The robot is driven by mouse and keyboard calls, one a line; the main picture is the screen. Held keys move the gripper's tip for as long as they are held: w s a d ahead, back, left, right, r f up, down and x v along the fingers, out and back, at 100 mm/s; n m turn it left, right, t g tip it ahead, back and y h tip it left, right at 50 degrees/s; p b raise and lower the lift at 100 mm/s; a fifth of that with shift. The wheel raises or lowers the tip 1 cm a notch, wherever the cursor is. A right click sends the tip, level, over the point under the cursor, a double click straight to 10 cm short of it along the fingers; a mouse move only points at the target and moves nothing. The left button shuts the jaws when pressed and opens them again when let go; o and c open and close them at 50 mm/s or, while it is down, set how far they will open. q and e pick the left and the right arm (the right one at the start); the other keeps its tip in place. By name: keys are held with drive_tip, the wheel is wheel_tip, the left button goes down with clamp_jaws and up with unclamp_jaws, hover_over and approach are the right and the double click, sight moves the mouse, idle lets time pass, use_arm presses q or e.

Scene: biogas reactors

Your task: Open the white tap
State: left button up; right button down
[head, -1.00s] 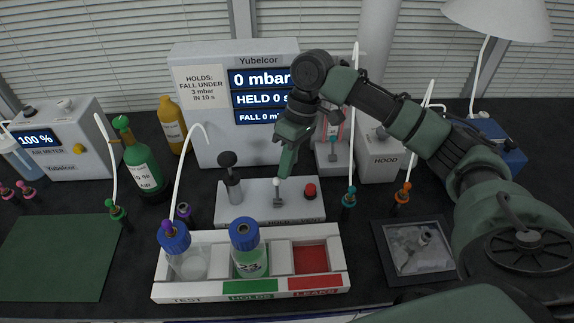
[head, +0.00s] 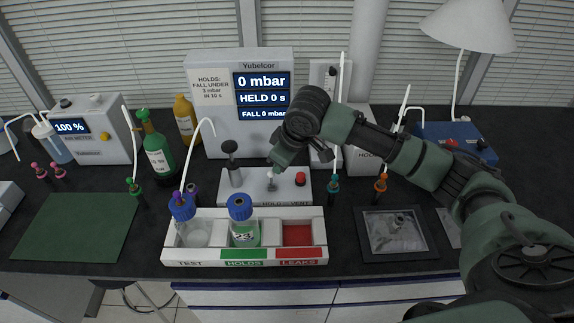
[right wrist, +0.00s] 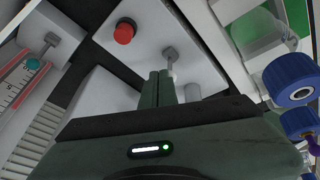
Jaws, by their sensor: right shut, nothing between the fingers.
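The white tap (head: 270,176) is a small lever with a white tip and a grey handle piece, on top of the pale box marked HOLD and VENT (head: 252,199). In the right wrist view a grey handle (right wrist: 170,53) stands just beyond my fingertips. My right gripper (head: 275,163) points down at the tap from behind and above. It is shut and empty; its fingers also show in the right wrist view (right wrist: 161,84), close beside the tap. I cannot tell whether they touch it. My left gripper is not in view.
A red button (head: 300,179) and a dark plunger (head: 231,160) flank the tap. The rack (head: 250,262) with blue-capped bottles stands in front. The Yubelcor display (head: 240,100) behind reads 0 mbar and HELD 0 s. The green mat (head: 75,228) at left is bare.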

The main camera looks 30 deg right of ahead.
drive_tip(key=shift+s+a+t, duration=0.2)
drive_tip(key=shift+s+t, duration=0.25)
drive_tip(key=shift+t, duration=0.05)
drive_tip(key=shift+a+f+t+h+p, duration=0.1)
drive_tip(key=shift+f+t+h+p, duration=0.1)
drive_tip(key=shift+t+h+p, duration=0.15)
drive_tip(key=shift+f+t+h+p, duration=0.25)
drive_tip(key=shift+t+p, duration=0.05)
drive_tip(key=shift+t, duration=0.05)
drive_tip(key=shift+s+a, duration=0.1)
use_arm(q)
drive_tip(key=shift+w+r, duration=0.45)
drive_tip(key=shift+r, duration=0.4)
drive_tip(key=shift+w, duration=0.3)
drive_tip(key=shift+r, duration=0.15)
